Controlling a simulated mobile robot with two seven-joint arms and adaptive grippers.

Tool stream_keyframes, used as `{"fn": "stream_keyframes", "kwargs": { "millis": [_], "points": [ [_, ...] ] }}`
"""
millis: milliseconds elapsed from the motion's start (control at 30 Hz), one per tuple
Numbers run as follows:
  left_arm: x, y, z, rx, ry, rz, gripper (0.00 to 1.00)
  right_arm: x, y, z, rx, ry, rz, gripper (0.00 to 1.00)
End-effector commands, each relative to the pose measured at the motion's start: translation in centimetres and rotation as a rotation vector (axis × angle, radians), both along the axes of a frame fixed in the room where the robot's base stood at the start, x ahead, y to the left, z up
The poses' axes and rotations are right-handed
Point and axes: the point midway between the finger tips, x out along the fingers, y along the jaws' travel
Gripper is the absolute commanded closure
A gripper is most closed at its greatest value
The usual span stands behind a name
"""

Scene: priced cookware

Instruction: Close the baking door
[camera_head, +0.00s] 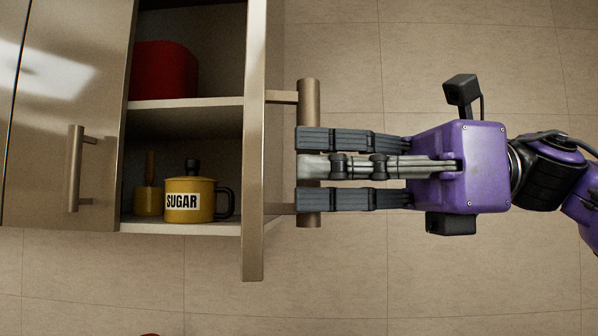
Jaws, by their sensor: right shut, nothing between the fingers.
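The baking door (254,250) is the cabinet's right door. It stands open and shows nearly edge-on, with its bar handle (309,95) on its right side. My right gripper (302,168) comes in from the right, its fingertips overlapping the middle of the handle in the picture. It is shut with nothing held, and I cannot tell whether it touches the handle. The fingers hide the handle's middle part. My left gripper is not in view.
Inside the cabinet a red container (163,70) sits on the upper shelf. A yellow SUGAR mug (188,212) and another yellow pot (148,201) stand on the lower shelf. A closed left door (95,110) has its own handle (74,168). The tiled wall is bare.

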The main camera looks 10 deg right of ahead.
Motion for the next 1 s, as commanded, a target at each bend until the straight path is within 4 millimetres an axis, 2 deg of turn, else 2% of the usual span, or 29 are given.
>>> {"fn": "stream_keyframes", "kwargs": {
  "millis": [300, 700, 1000],
  "points": [
    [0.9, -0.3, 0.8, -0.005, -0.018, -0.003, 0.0, 0.0, 1.9, 0.2, 0.002, -0.002, 0.001, 1.0],
    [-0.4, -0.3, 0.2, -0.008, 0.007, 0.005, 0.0, 0.2, 2.3, 0.0, 0.0, 0.001, 0.0, 1.0],
    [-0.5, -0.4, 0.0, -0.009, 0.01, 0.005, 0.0, 0.2, 2.9, 0.0, 0.002, 0.0, 0.018, 1.0]
  ]
}}
